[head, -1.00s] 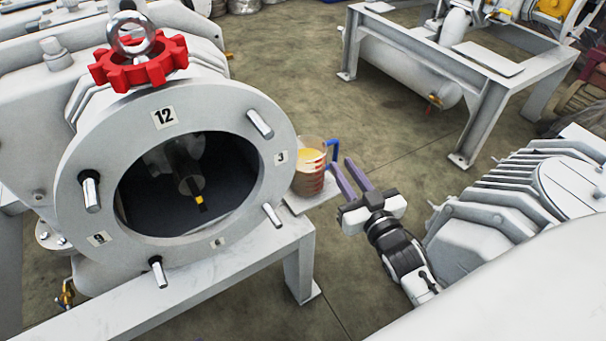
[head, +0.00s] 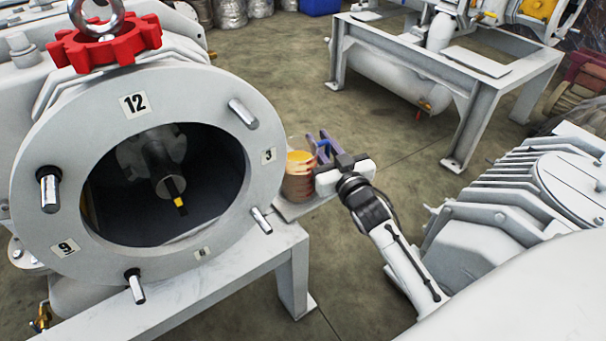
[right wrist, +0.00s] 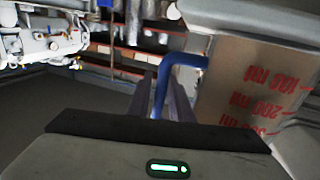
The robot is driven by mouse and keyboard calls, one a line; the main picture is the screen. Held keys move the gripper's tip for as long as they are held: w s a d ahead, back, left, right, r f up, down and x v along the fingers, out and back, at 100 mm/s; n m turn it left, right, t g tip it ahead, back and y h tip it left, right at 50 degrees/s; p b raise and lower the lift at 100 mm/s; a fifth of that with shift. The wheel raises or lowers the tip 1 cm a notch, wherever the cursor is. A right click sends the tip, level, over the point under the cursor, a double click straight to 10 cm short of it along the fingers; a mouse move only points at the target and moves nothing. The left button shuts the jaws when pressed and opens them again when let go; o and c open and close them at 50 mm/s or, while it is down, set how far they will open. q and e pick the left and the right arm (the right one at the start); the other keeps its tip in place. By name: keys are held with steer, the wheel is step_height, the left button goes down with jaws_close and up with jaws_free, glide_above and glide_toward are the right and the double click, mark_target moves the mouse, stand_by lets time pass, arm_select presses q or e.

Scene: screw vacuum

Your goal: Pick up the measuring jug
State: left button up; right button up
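The measuring jug (head: 298,181) is clear with an orange-brown filling and a blue handle (head: 322,150). It stands upright on a small plate just right of the round machine opening in the head view. My right gripper (head: 319,146) is at its right side, with its purple fingers apart and the handle between them. In the right wrist view the jug's wall (right wrist: 245,88) with red volume marks is at the right. The blue handle (right wrist: 163,88) runs between the two fingers there; firm contact cannot be made out. My left gripper is not in view.
The large grey machine with its round flange (head: 50,140) and red star knob (head: 105,45) stands left of the jug. A ribbed grey machine (head: 510,200) is at the right. A metal frame (head: 460,95) stands behind. Open floor (head: 385,150) lies between them.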

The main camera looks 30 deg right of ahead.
jaws_close()
stand_by(1.3)
steer(key=shift+w+r, duration=0.1)
